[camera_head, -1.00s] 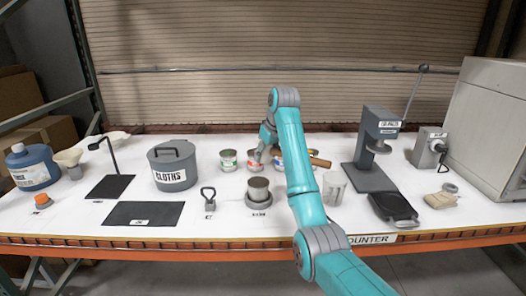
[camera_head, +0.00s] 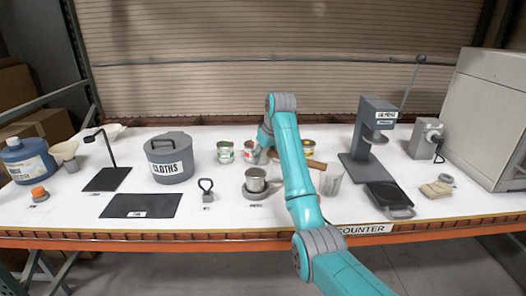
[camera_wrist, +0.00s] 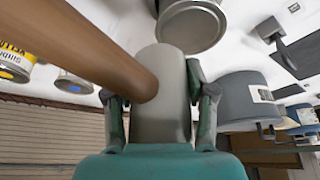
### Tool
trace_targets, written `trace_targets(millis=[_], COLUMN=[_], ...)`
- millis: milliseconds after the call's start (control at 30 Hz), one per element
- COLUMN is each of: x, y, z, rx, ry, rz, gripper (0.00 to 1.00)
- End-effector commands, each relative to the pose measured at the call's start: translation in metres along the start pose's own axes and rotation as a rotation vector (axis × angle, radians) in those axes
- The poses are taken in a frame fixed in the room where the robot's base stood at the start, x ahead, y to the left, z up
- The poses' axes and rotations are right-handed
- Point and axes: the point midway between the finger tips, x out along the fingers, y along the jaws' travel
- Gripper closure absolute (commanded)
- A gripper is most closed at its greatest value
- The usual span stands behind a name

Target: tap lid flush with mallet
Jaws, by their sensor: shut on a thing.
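My gripper (camera_wrist: 160,92) is shut on the mallet, around its grey cylindrical head (camera_wrist: 163,115). The mallet's wooden handle (camera_wrist: 85,45) runs to the upper left in the wrist view, and its end shows right of my arm in the head view (camera_head: 317,164). A plain metal tin (camera_head: 255,182) stands upright on a round grey base (camera_head: 255,194) on the counter. It also shows close beyond the mallet head in the wrist view (camera_wrist: 192,27). The mallet head is hidden behind my arm in the head view.
Cans with green (camera_head: 225,153), red (camera_head: 250,155) and yellow (camera_head: 308,147) labels stand behind. A grey cloths bin (camera_head: 170,160) is left, a clear cup (camera_head: 331,181) right, and a grey press (camera_head: 372,140) further right.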

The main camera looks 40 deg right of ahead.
Motion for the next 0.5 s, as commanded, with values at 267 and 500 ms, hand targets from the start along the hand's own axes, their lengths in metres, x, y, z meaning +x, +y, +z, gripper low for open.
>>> trace_targets(millis=[267, 500], x=[0.002, 0.011], y=[0.0, 0.0], z=[0.001, 0.005], rx=[0.0, 0.0], ry=[0.002, -0.001], rz=[0.001, 0.0], gripper=[0.93, 0.93])
